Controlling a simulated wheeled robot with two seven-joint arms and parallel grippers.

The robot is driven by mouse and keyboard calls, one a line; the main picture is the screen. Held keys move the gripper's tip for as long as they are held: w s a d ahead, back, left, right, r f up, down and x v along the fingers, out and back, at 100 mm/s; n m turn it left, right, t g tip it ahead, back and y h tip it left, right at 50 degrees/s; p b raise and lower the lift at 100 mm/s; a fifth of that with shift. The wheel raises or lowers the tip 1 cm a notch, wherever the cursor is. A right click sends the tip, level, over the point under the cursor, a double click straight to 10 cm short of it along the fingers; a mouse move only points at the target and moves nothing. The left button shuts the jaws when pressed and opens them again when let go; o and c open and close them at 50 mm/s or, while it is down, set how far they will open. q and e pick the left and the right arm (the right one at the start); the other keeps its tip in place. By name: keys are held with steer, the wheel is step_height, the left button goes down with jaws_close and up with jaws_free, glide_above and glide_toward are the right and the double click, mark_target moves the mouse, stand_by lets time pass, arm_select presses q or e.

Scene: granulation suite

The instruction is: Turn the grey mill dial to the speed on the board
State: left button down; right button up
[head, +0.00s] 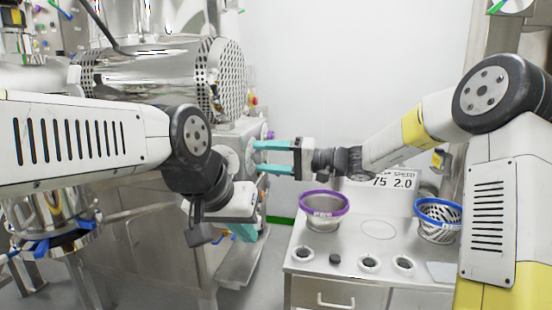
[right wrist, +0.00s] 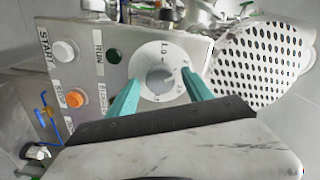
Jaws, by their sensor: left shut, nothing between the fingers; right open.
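The grey dial (right wrist: 160,79) sits on a round white scale plate (right wrist: 148,56) on the mill's metal panel. Some scale figures show, but the exact setting is too small to read. My right gripper (head: 258,157) is open and faces the panel; in the right wrist view its teal fingers (right wrist: 160,84) lie on either side of the dial, and contact cannot be told. My left gripper (head: 243,232) is shut and empty, lower down in front of the mill.
The panel also has a white START button (right wrist: 64,51), an orange STOP button (right wrist: 75,99) and a dark green RUN lamp (right wrist: 113,56). A perforated drum (right wrist: 258,60) is beside it. A purple-rimmed sieve (head: 324,207) and a blue-rimmed basket (head: 438,219) stand on the bench.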

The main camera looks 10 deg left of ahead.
steer(key=d, duration=0.7)
steer(key=shift+d, duration=0.4)
steer(key=shift+s, duration=0.1)
steer(key=s+d+f+h, duration=0.2)
steer(key=s+d+h, duration=0.15)
steer(key=s, duration=0.35)
steer(key=s+d+f+h, duration=0.25)
steer(key=s+h, duration=0.25)
steer(key=s, duration=0.3)
steer(key=s+d+f+m+t+h, duration=0.1)
steer(key=s+d+t+h, duration=0.1)
steer(key=d, duration=0.6)
steer(key=s+d+m+t+h, duration=0.2)
steer(key=s+d+t+h, duration=0.1)
steer(key=s+d+h, duration=0.2)
steer(key=s+d, duration=0.2)
steer(key=d, duration=0.1)
steer(key=shift+d+f+t, duration=0.25)
steer(key=shift+f+t, duration=0.05)
steer(key=shift+f, duration=0.1)
steer(key=shift+c, duration=0.3)
